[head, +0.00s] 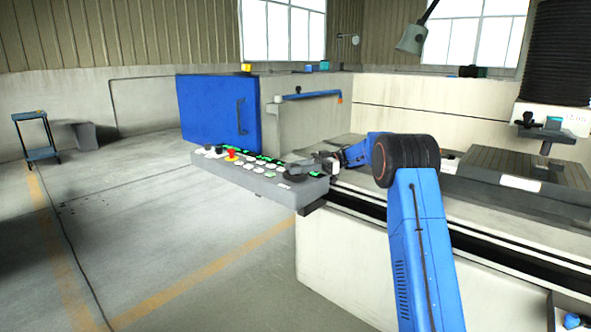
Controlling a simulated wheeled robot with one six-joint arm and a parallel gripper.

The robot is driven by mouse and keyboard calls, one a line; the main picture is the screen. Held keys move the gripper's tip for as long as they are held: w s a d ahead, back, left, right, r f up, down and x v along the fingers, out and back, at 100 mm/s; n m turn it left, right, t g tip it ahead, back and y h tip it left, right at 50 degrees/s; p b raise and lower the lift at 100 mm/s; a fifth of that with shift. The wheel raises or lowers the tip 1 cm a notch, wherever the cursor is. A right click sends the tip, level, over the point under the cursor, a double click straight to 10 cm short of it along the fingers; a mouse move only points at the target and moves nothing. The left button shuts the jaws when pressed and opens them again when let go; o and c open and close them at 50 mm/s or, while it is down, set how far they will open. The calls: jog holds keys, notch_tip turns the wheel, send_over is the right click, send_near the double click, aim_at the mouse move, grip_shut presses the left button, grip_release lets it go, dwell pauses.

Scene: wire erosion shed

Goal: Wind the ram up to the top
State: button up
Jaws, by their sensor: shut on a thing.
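A grey control panel (256,177) juts out from the machine's front edge, with several white and green-lit buttons, dark knobs and a red button (231,154). My gripper (322,163) is low over the panel's right end, at a small control there. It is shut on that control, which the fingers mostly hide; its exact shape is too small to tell. The ram appears to be the black ribbed column (556,52) at the upper right, above a pale head. A dark tool part (541,128) hangs from the head over the dark work table (525,167).
A blue cabinet door (215,108) stands behind the panel. A lamp (413,38) hangs above the machine. A small blue trolley (36,135) and a grey bin (84,136) stand at the far left.

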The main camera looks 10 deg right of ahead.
aim_at(295, 165)
dwell(0.4)
jog(key=o, duration=1)
jog(key=shift+o, duration=0.2)
jog(key=shift+r, duration=0.15)
notch_tip(295, 165, up, 10)
jog(key=shift+f, duration=0.1)
